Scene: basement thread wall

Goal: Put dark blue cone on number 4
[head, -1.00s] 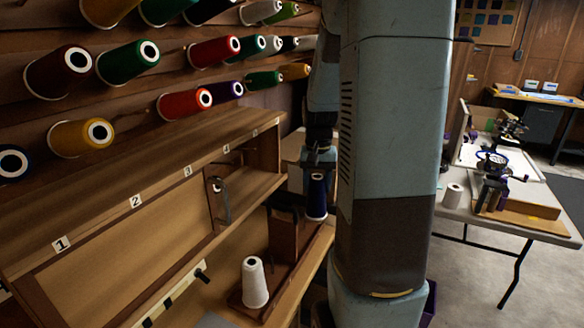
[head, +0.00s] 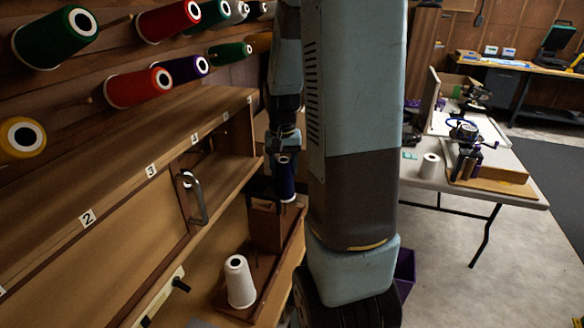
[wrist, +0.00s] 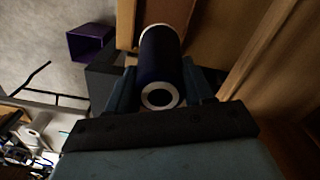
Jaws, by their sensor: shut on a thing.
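The dark blue cone (head: 286,182) is held upright in my gripper (head: 284,152), near the right end of the wooden shelf. In the wrist view the cone (wrist: 160,52) sits between both fingers of my gripper (wrist: 161,88), with its white-ringed end toward the camera. The number 4 label (head: 195,139) is on the shelf's front edge, left of the cone. The fingertips are small and partly hidden in the head view.
Labels 2 (head: 87,217) and 3 (head: 150,170) run along the shelf edge (head: 120,196). A white cone (head: 239,282) stands on a wooden stand below. Coloured cones hang above. A purple bin (head: 404,272) is on the floor.

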